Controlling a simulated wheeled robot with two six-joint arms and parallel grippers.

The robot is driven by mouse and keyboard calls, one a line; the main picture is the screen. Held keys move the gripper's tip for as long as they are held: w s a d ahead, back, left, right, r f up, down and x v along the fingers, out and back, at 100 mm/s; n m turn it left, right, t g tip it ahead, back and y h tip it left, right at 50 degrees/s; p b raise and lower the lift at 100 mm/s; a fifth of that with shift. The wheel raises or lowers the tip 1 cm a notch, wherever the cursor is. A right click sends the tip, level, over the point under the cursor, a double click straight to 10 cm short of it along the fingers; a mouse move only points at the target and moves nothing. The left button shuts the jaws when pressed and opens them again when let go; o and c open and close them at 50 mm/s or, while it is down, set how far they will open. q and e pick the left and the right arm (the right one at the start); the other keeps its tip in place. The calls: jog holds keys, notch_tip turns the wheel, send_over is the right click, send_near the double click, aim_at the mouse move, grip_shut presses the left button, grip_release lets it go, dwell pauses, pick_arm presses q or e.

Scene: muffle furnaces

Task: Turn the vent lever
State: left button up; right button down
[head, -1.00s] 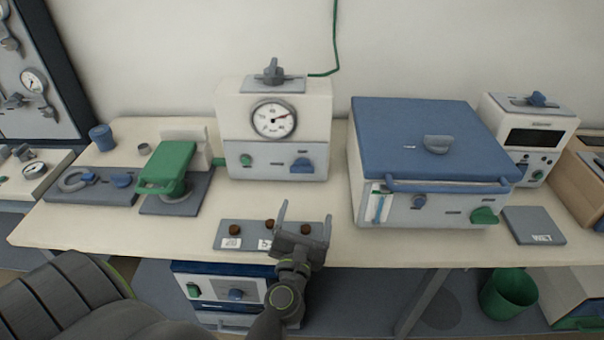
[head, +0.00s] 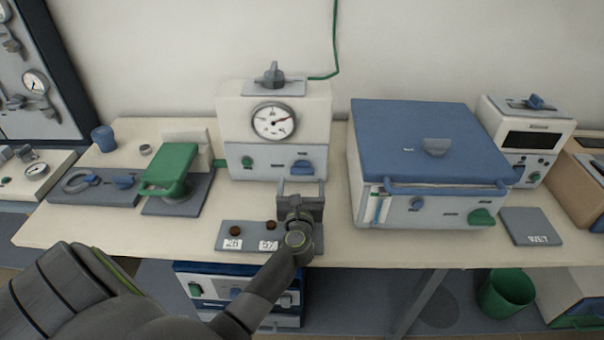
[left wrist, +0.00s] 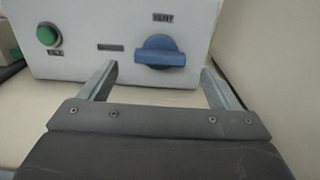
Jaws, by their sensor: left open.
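The vent lever is a blue knob (head: 302,167) with a crosswise grip on the lower front of the white gauge unit (head: 235,105). In the left wrist view the blue knob (left wrist: 160,52) sits under the label VENT, its grip lying roughly level. My left gripper (head: 301,182) is open and empty in front of the knob, apart from it. In the left wrist view its two fingers (left wrist: 160,80) point at the unit's front, one to each side of the knob and short of it. My right gripper is not in view.
A green button (left wrist: 48,35) sits left of the knob. A blue-lidded furnace (head: 430,140) stands close on the right. A grey plate with brown samples (head: 240,229) lies at the table's front edge, partly under my arm. A green press (head: 170,167) stands to the left.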

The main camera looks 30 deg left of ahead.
aim_at(302, 173)
pick_arm(q)
jog(key=shift+x, duration=2.35)
jog(key=c, duration=1)
